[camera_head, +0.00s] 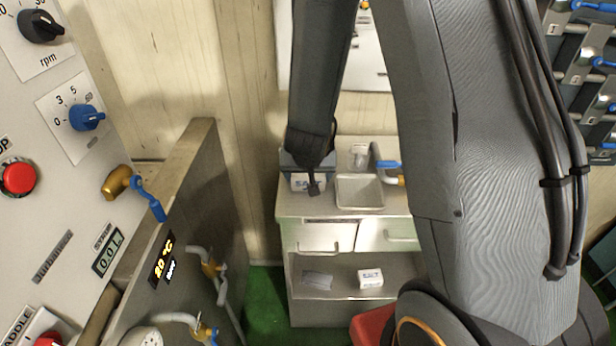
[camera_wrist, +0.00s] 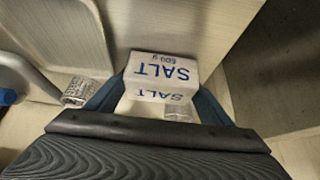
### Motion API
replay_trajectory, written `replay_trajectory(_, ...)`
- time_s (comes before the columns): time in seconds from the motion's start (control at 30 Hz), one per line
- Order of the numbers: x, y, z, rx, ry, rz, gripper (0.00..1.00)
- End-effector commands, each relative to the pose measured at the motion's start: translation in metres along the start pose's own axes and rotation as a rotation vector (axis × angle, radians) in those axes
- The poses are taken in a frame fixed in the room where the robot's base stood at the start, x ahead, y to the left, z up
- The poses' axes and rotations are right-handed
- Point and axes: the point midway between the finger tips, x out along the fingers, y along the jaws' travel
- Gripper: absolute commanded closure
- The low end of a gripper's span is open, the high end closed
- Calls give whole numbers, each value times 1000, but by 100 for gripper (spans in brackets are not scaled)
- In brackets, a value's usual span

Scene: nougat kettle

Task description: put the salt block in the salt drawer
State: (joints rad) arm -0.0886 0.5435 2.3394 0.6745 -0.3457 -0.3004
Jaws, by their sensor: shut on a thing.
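The salt block (camera_wrist: 160,70) is a white box with blue "SALT 500 g" lettering, held between the two blue fingers of my gripper (camera_wrist: 158,98) in the wrist view. In the head view, my gripper (camera_head: 311,172) is over the left part of the counter, with the white block (camera_head: 299,182) partly hidden by it. I cannot tell whether the block touches the counter. Two pale drawer fronts, left (camera_head: 315,239) and right (camera_head: 388,236), sit below the counter and look shut. I cannot read which is the salt drawer.
A steel basin (camera_head: 360,191) and a blue-handled tap (camera_head: 388,165) are right of my gripper. A small clear vessel (camera_head: 360,153) stands behind. The lower shelf holds a white labelled box (camera_head: 370,278) and a grey flat patch (camera_head: 317,280). A steel panel (camera_head: 200,200) stands left.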

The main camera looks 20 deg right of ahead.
Motion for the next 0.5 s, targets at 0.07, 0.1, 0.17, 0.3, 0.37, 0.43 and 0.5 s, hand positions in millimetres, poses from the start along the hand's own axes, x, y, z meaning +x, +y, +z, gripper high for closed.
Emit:
replay_trajectory(0.07, 0, 0, -1, 0, 3, -1, 64)
replay_trajectory(0.1, 0, 0, -1, 0, 3, -1, 64)
replay_trajectory(0.17, 0, 0, -1, 0, 3, -1, 64)
replay_trajectory(0.3, 1, 0, 0, 0, 2, -1, 64)
replay_trajectory(0.37, 3, 0, 1, -1, 2, -1, 64)
replay_trajectory(0.43, 2, 0, 1, -1, 1, 0, 14)
replay_trajectory(0.5, 2, 0, 1, -1, 1, 0, 7)
